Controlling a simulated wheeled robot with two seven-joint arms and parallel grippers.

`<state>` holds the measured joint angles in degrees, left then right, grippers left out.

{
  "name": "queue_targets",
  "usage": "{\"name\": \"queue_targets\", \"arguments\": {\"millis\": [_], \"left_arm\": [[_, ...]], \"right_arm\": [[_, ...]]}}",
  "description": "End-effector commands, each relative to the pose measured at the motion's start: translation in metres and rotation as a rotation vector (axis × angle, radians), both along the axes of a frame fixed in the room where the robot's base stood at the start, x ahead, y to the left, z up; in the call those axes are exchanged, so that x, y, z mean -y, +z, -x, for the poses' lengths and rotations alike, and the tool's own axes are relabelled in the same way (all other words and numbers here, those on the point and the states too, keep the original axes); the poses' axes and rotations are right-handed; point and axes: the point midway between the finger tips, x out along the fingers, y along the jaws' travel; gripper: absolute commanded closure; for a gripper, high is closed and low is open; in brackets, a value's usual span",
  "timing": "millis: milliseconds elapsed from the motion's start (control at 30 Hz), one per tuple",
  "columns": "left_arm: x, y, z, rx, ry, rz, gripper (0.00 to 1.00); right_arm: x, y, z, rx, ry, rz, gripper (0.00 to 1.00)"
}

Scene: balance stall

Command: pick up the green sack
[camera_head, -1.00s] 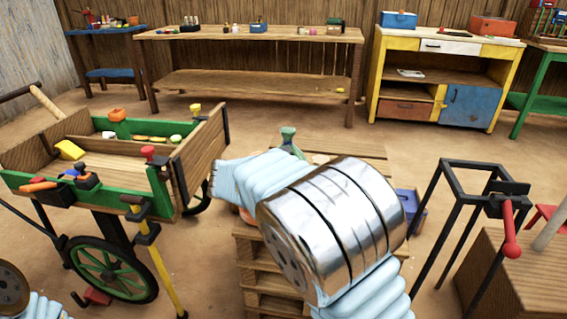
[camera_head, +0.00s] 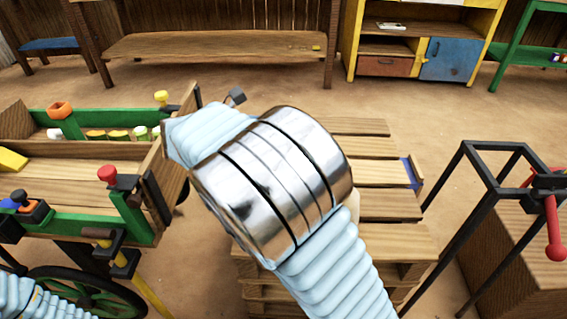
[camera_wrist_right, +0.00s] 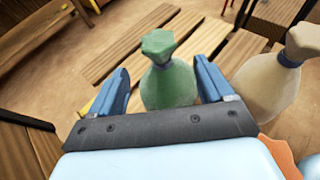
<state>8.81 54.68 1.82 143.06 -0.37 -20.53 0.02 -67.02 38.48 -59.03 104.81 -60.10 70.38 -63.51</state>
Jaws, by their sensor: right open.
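The green sack (camera_wrist_right: 168,82), with a tied neck, stands upright in the right wrist view. My right gripper (camera_wrist_right: 161,70) is open, with one blue finger on each side of the sack in that view. The sack appears nearer the right-hand finger. I cannot tell how deep it sits between the fingers or whether they touch it. In the head view my right arm hides the sack and most of the gripper. My left gripper is not in view; only part of my left arm shows at the lower left.
A cream sack (camera_wrist_right: 270,85) stands close on the right in the wrist view. Stacked wooden pallets (camera_head: 400,240) lie under and beyond my right arm. A green-trimmed cart (camera_head: 90,225) stands at left. A black metal frame (camera_head: 480,185) with a red handle stands at right.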

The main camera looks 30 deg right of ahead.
Motion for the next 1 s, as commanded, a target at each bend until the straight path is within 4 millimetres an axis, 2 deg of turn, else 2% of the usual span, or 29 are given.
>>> {"name": "queue_targets", "arguments": {"millis": [33, 133, 233, 467, 700, 967, 1000], "left_arm": [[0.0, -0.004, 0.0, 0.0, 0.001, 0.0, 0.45], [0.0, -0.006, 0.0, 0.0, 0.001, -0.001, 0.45], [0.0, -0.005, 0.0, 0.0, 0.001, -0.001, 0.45], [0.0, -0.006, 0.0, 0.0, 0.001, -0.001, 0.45], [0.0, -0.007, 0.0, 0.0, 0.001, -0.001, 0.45], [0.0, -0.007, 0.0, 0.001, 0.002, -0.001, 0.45], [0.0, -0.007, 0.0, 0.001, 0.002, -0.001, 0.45]], "right_arm": [[0.001, -0.015, 0.0, -0.004, -0.001, 0.004, 0.19], [0.001, -0.036, 0.0, -0.004, -0.001, 0.004, 0.19], [0.015, -0.039, -0.003, 0.0, -0.003, -0.001, 0.19], [0.032, -0.046, -0.008, -0.001, -0.002, 0.0, 0.19], [0.064, -0.06, -0.016, -0.001, -0.001, -0.001, 0.19], [0.068, -0.061, -0.018, 0.0, 0.001, -0.001, 0.19], [0.068, -0.061, -0.018, 0.0, 0.001, -0.001, 0.22]]}}
